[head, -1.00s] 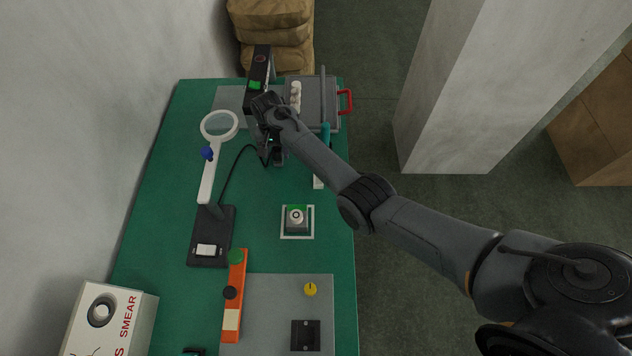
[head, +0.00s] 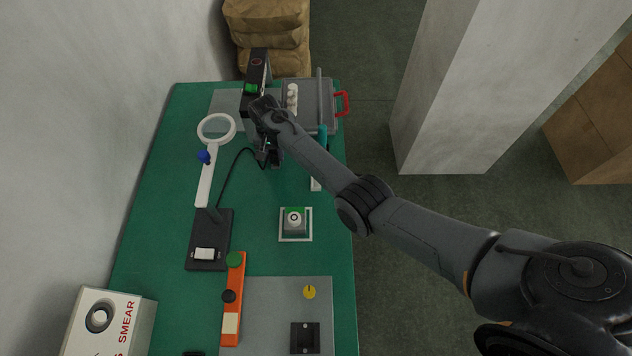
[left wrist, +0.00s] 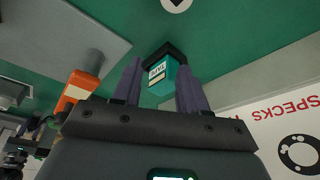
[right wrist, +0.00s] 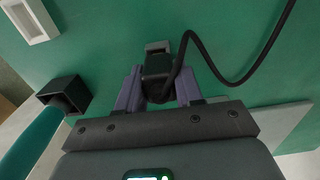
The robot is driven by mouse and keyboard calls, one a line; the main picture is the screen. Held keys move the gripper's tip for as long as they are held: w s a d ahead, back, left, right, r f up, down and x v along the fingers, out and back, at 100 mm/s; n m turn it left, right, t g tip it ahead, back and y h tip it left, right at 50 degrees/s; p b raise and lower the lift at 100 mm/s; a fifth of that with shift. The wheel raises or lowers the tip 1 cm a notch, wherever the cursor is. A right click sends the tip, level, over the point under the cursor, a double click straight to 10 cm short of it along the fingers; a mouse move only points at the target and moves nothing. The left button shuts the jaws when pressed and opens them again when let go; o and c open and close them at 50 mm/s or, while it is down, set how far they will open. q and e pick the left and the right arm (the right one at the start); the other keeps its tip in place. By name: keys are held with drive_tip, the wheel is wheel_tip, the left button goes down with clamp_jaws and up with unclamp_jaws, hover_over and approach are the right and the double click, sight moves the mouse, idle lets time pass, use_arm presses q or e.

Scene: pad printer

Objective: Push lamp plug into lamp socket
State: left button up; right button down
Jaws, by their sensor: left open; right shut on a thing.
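The lamp plug (right wrist: 157,68) is a black block with a black cable, held between the fingers of my right gripper (right wrist: 158,88). A small grey piece, likely the lamp socket (right wrist: 158,46), shows just beyond the plug's front end. I cannot tell whether the plug is in it or only against it. In the head view my right gripper (head: 268,158) is low over the far part of the table, partly hidden by its arm. The cable runs to the magnifier lamp (head: 203,188). My left gripper (left wrist: 157,85) is open, with a teal labelled box (left wrist: 160,74) beyond its fingertips.
A black square holder with a teal-handled tool (right wrist: 65,95) stands left of the plug in the right wrist view. A grey case with a red handle (head: 312,105) and a black tower (head: 257,66) stand at the far end. The white SMEAR box (head: 112,322) is at near left.

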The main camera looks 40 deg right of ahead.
sight(274, 151)
drive_tip(key=shift+r+p, duration=2.4)
drive_tip(key=shift+p, duration=0.1)
